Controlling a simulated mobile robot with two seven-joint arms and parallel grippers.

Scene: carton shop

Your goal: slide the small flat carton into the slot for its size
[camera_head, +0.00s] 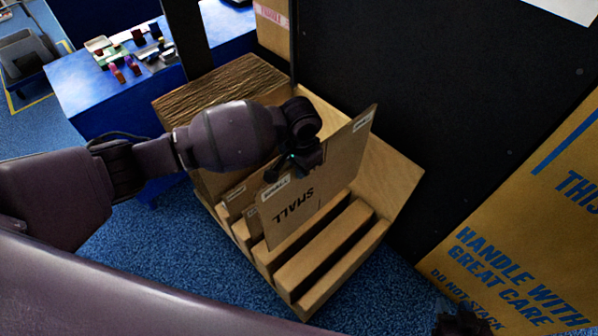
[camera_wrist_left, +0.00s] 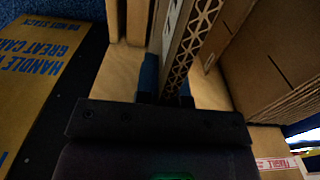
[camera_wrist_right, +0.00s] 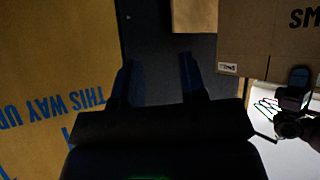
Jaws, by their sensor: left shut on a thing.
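The small flat carton (camera_head: 292,208), brown and marked SMALL, stands upright on edge over the wooden slotted rack (camera_head: 345,262) in the head view. My left gripper (camera_head: 304,160) is shut on its upper edge. In the left wrist view the carton's corrugated edge (camera_wrist_left: 190,42) runs between the blue fingers (camera_wrist_left: 167,88). The carton's lower edge is at the rack's middle slots; I cannot tell whether it is inside one. My right gripper (camera_wrist_right: 158,78) is open and empty in the right wrist view, away from the rack.
Other flat cartons (camera_head: 236,192) stand in the rack's slots left of the held one. A large printed carton (camera_head: 520,240) leans at the right. A black panel (camera_head: 430,90) rises behind the rack. A blue table (camera_head: 85,100) with small items is at the back left.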

